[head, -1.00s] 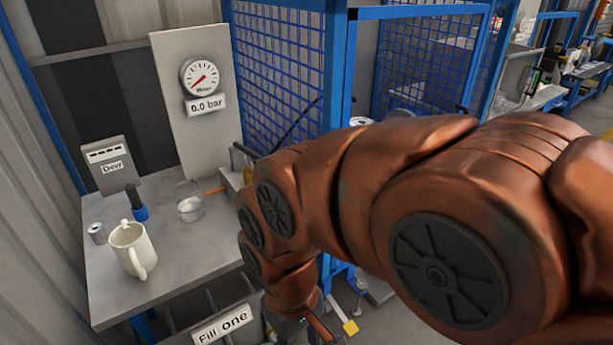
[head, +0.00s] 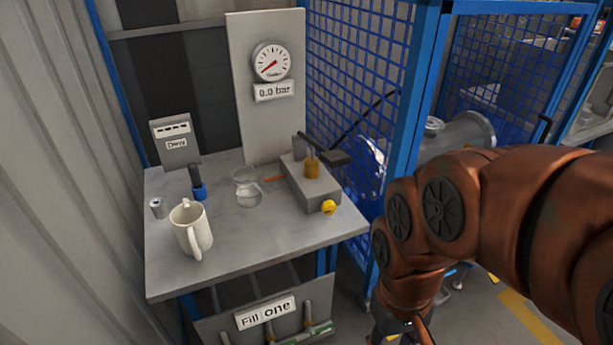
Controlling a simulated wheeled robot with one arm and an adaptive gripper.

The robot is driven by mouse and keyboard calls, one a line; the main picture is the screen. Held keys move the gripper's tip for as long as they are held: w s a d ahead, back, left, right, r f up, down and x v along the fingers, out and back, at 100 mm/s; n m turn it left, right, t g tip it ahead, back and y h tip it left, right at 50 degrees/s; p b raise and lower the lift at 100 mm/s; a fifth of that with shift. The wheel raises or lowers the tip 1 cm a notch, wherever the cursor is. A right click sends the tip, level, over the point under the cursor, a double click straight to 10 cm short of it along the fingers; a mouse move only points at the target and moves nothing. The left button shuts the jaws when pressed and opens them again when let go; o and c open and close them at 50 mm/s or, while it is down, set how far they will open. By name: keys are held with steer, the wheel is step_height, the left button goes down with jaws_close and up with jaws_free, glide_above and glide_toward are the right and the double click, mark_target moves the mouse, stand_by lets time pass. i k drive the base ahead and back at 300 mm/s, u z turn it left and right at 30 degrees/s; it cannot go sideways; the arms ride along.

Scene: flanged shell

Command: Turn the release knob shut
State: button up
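The hand pump is a grey block (head: 312,188) with a brass cylinder (head: 313,167) and a black lever (head: 325,152) on top, standing at the right of the grey bench. A round yellow knob (head: 328,207) sits on its front end and looks like the release knob; how far it is turned cannot be told. My copper-coloured arm reaches down at the right. My gripper (head: 408,333) is partly cut off at the bottom edge, below and to the right of the knob and apart from it. Its fingers are not clear enough to tell open from shut.
On the bench (head: 270,262) stand a white mug (head: 190,229), a glass beaker (head: 248,190), a blue-and-black tool (head: 198,185) and a small metal cylinder (head: 157,208). A gauge (head: 272,62) above reads 0.0 bar. A blue mesh fence (head: 350,85) rises behind the pump.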

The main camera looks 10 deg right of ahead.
mark_target(328, 208)
steer(key=u, duration=2.4)
steer(key=k, duration=0.65)
steer(key=z, duration=1.25)
